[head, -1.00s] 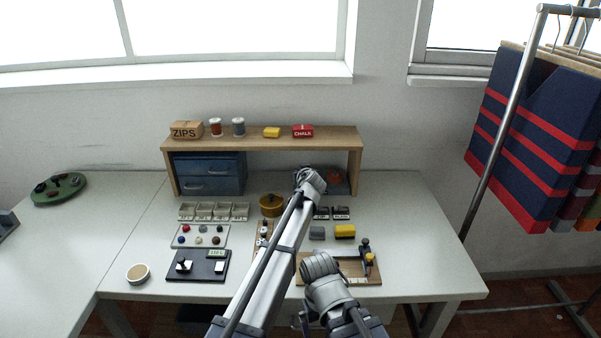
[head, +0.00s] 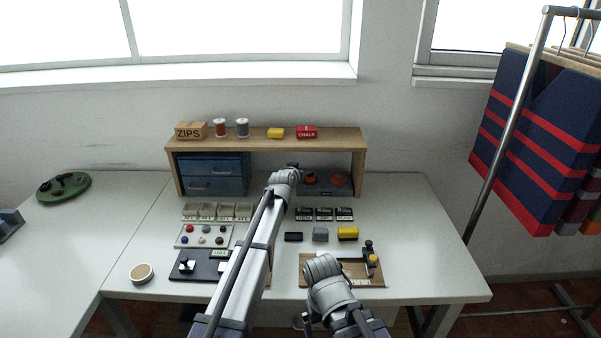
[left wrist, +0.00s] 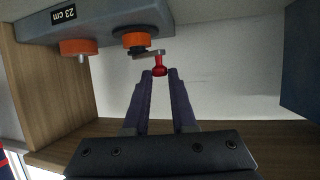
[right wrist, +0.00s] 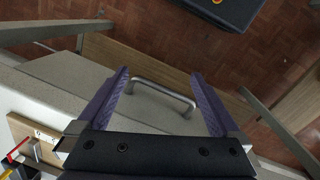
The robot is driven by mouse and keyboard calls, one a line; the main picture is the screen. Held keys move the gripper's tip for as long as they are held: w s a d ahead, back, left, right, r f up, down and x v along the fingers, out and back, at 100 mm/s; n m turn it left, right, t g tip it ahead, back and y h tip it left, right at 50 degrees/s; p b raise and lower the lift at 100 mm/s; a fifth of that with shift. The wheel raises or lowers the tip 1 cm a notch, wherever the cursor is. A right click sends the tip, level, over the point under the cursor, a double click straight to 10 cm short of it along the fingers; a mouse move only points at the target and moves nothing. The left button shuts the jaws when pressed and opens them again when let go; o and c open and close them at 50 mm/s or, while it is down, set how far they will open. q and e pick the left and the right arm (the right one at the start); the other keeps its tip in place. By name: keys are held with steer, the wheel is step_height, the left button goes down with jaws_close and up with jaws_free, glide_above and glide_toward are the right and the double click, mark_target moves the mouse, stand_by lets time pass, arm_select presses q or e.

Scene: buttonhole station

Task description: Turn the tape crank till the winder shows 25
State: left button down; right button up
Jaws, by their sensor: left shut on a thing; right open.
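The tape winder (head: 325,190) is a grey box with two orange reels under the right part of the shelf. In the left wrist view the winder (left wrist: 100,20) appears upside down and its display (left wrist: 68,14) reads 23 cm. Its crank (left wrist: 148,54) is a short metal arm with a red knob (left wrist: 160,70). My left gripper (left wrist: 160,74) is shut on the red knob. In the head view my left wrist hides the winder's left part. My right gripper (right wrist: 160,78) is open and empty, low by the table's front, with a metal bar handle in view between its fingers.
The wooden shelf (head: 265,139) roofs over the winder, with a blue drawer unit (head: 212,175) at its left. Small trays, buttons, black labelled blocks (head: 324,214) and a yellow block (head: 348,233) lie on the table in front. The table's left part is mostly clear.

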arm_select(q)
steer(key=shift+w+a+m+g+h, duration=0.3)
steer(key=shift+w+a+m+h, duration=0.05)
steer(key=shift+m+h, duration=0.5)
steer(key=shift+h, duration=0.25)
steer(key=c, duration=0.7)
jaws_free()
steer(key=shift+c, duration=0.2)
steer(key=p+v, duration=0.3)
steer(key=v, duration=0.4)
steer(key=shift+s+a+r, duration=0.2)
steer(key=shift+s, duration=0.05)
